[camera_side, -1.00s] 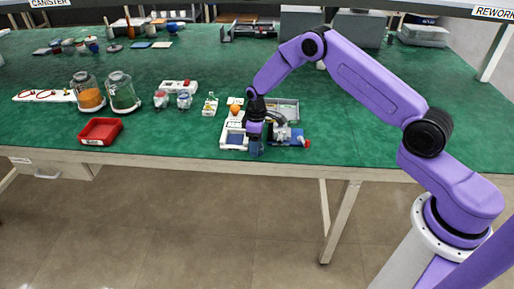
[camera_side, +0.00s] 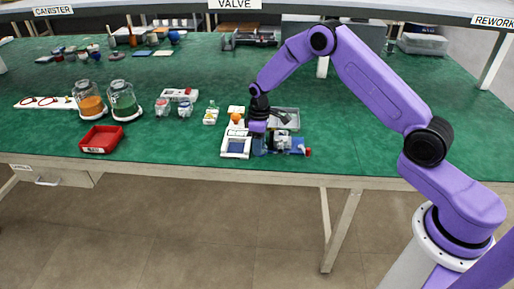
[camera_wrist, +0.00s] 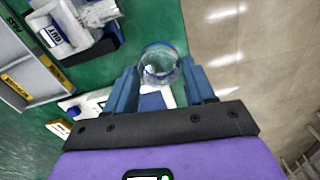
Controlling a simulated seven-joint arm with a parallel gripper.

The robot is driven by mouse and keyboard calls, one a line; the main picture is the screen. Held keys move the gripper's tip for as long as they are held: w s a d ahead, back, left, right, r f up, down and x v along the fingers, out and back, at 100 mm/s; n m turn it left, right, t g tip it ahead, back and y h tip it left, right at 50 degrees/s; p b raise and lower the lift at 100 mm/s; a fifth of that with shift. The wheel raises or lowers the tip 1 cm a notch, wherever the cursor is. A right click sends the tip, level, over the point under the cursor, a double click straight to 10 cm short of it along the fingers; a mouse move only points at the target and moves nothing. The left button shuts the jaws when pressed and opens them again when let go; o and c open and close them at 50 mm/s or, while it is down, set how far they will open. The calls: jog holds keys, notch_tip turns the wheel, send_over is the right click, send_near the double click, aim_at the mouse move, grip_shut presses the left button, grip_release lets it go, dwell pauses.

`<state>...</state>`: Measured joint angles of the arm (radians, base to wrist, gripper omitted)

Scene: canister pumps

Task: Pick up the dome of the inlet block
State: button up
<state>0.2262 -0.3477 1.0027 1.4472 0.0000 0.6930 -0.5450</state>
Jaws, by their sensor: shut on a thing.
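A clear, round dome (camera_wrist: 160,62) sits between the two blue fingers of my gripper (camera_wrist: 161,82) in the wrist view. The fingers are shut on its sides. In the side view, my gripper (camera_side: 258,148) hangs over the front of the green bench, and the dome cannot be made out there. A blue unit with a red end (camera_side: 296,147) lies just right of my gripper; I cannot tell whether it is the inlet block. My fingers partly hide what is behind them.
A white device with a blue panel (camera_side: 236,147) is close on the left. A grey divided tray (camera_wrist: 22,62) is behind, with a white labelled part (camera_wrist: 62,25) near it. A red bin (camera_side: 101,139) and two jars stand farther left. The bench's front edge is close.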

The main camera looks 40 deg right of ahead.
jog(key=s+r, duration=0.9)
jog(key=s, duration=0.3)
jog(key=w+d+n, duration=0.4)
jog(key=w+d, duration=0.6)
jog(key=w, duration=0.2)
jog(key=shift+w+d+f, duration=0.15)
jog(key=shift+w+f, duration=0.15)
jog(key=shift+f, duration=0.1)
jog(key=shift+w+d, duration=0.3)
jog(key=shift+d, duration=0.1)
jog(key=shift+n, duration=0.3)
jog(key=shift+f, duration=3.2)
jog(key=shift+f, duration=0.15)
